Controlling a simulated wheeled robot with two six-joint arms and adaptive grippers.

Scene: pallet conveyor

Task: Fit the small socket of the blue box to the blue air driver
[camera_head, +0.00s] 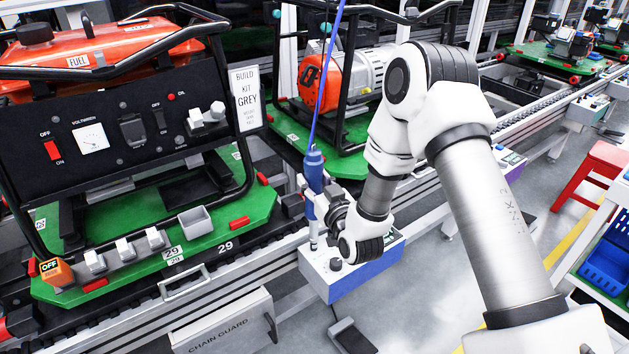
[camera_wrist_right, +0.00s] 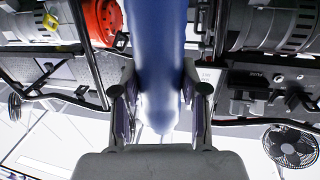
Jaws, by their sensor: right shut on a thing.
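The blue air driver (camera_head: 315,172) hangs upright from a blue hose. My right gripper (camera_head: 322,207) is shut on its body; in the right wrist view the blue driver (camera_wrist_right: 157,60) fills the space between the two fingers. The blue box (camera_head: 362,281) has a light top and stands at the conveyor's near side. The driver's slim lower end (camera_head: 313,238) is over the back left part of the box top. I cannot tell whether it touches a socket there. A dark round piece (camera_head: 335,264) shows on the top. My left gripper is not in view.
A generator with a black panel (camera_head: 130,140) sits on a green pallet (camera_head: 240,205) at left. Another red generator (camera_head: 325,85) stands behind the driver. A chain guard (camera_head: 222,328) lies along the front. A red stool (camera_head: 592,185) and blue bins (camera_head: 605,265) are at right.

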